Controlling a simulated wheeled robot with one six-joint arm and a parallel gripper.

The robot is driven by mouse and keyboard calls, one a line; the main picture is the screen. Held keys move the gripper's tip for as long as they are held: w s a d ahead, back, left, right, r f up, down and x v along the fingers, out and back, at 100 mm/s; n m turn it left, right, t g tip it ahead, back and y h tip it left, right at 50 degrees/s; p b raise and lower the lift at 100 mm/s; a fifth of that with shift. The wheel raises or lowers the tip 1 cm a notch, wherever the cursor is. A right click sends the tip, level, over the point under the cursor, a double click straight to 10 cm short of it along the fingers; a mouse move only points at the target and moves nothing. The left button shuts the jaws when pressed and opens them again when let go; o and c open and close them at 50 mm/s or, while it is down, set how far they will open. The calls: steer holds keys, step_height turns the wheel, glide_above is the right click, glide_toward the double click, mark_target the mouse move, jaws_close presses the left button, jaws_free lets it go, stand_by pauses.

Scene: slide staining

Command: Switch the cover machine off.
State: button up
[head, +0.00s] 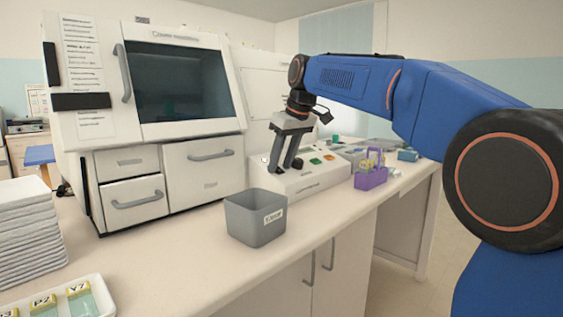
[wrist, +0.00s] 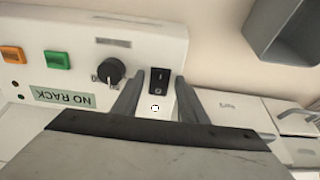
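A low white control box (head: 315,180) stands on the bench in the head view, and its top panel (wrist: 135,55) fills the upper left of the wrist view. A black rocker switch (wrist: 158,78) with a small white mark is set in this panel. My gripper (head: 285,168) points down at the left end of the box. In the wrist view the gripper (wrist: 157,92) has its two fingers apart, one on each side of the switch, with nothing between them. I cannot tell whether the fingertips touch the panel. The large white cabinet (head: 215,128) with a dark window stands behind.
The panel also has a black knob (wrist: 111,71), a green button (wrist: 57,60), an orange button (wrist: 13,55) and a "NO RACK" display (wrist: 62,96). A grey bin (head: 255,220) stands in front. A purple rack (head: 371,178) is right of the box.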

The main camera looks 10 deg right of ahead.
jaws_close()
steer(key=shift+w+a+r+g+h, duration=0.1)
steer(key=shift+w+a+g+h, duration=0.1)
steer(key=shift+g+h, duration=0.15)
steer(key=shift+w+r+g+h, duration=0.15)
steer(key=shift+g+h, duration=0.3)
steer(key=shift+g, duration=0.4)
jaws_free()
step_height(320, 180, up, 12)
steer(key=s, duration=0.1)
steer(key=shift+s+d, duration=0.15)
steer(key=shift+d, duration=0.3)
